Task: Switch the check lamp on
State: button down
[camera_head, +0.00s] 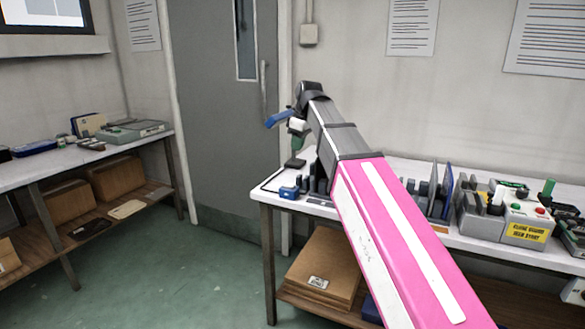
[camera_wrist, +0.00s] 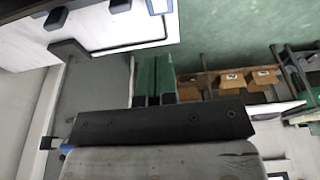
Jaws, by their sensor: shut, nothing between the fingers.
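I cannot pick out the check lamp or its switch for certain. My gripper (camera_head: 299,136) hangs over the left end of the right-hand bench, in front of the grey door. In the wrist view my gripper (camera_wrist: 155,64) shows two green fingers, shut together with nothing between them. A small dark block (camera_head: 295,163) is on or over the bench end below my gripper. A grey control box (camera_head: 525,222) with a green and a red button and a yellow label stands farther right. My arm hides the middle of the bench.
The white right-hand bench (camera_head: 466,238) holds a small blue item (camera_head: 289,192), upright dark parts and grey fixtures. A left bench (camera_head: 25,173) carries a grey-green case (camera_head: 133,131). Cardboard boxes (camera_head: 325,268) lie below. The green floor (camera_head: 200,275) between the benches is clear.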

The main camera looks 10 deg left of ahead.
send_near(291, 185)
jog(key=x, duration=0.5)
jog(key=shift+a+f, duration=0.2)
jog(key=shift+a, duration=0.05)
jog(key=shift+d+f, duration=0.1)
jog(key=shift+f, duration=0.85)
